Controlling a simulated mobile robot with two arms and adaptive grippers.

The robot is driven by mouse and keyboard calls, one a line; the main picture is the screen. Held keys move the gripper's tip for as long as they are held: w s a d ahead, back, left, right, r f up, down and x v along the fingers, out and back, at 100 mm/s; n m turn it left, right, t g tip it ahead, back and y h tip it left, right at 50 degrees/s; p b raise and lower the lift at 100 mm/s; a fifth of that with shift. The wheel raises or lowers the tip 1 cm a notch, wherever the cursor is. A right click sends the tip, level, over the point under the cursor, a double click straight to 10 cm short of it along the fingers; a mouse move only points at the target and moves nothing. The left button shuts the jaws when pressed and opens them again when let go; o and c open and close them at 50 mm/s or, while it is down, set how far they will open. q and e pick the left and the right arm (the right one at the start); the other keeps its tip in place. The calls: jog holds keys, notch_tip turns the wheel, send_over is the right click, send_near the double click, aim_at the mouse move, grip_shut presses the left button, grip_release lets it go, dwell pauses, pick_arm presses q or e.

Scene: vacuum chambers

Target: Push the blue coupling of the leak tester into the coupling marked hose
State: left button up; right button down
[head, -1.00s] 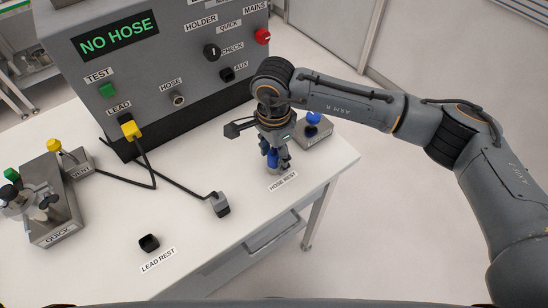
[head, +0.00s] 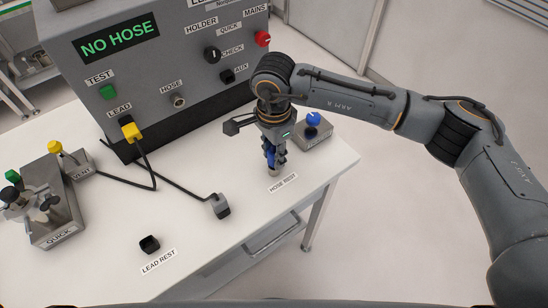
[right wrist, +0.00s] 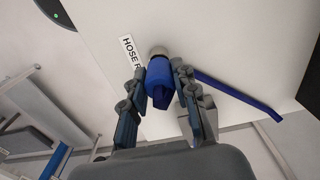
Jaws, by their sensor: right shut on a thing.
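The blue coupling (right wrist: 158,88) stands at the spot labelled HOSE REST, with a pale metal ring at its far end in the right wrist view. My right gripper (right wrist: 158,90) is shut on it, one finger on each side. In the head view, my right gripper (head: 274,160) points down at the table and its fingers hide most of the blue coupling. The coupling marked HOSE (head: 179,100) is a round metal port on the front of the grey leak tester (head: 150,75); nothing is plugged into it. The tester's display (head: 119,40) reads NO HOSE. My left gripper is not in view.
A yellow plug (head: 130,129) with a black cable sits in LEAD. A small box with a blue knob (head: 313,119) stands behind my right gripper. A metal QUICK fixture (head: 55,225) is at the left.

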aim_at(274, 152)
jog(key=shift+r+p, duration=0.5)
jog(key=shift+r, duration=1.85)
